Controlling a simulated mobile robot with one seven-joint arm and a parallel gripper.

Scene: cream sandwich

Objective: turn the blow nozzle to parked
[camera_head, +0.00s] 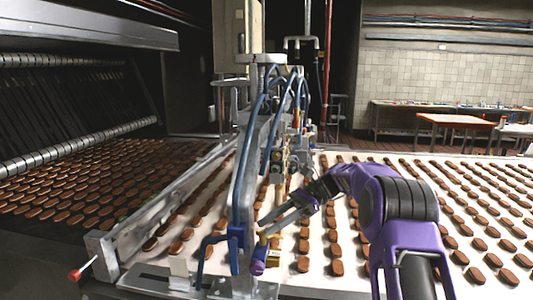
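A small fitting with a purple end (258,262) and brass parts sits low on the metal frame, beside a blue bracket (235,240). It may be the blow nozzle, but I cannot tell for sure. My gripper (263,230) reaches down and left from my purple arm, with its grey fingertips just above this fitting. Two fingers show, but whether they touch or hold the fitting is too small to tell. More brass fittings (278,165) sit higher on the frame, behind the fingers.
Blue hoses (245,170) curve down the frame close to the left of my gripper. A pale conveyor (385,215) with rows of brown biscuits runs beneath my arm. A red-knobbed lever (75,274) sticks out at the lower left. Tables (455,120) stand far back right.

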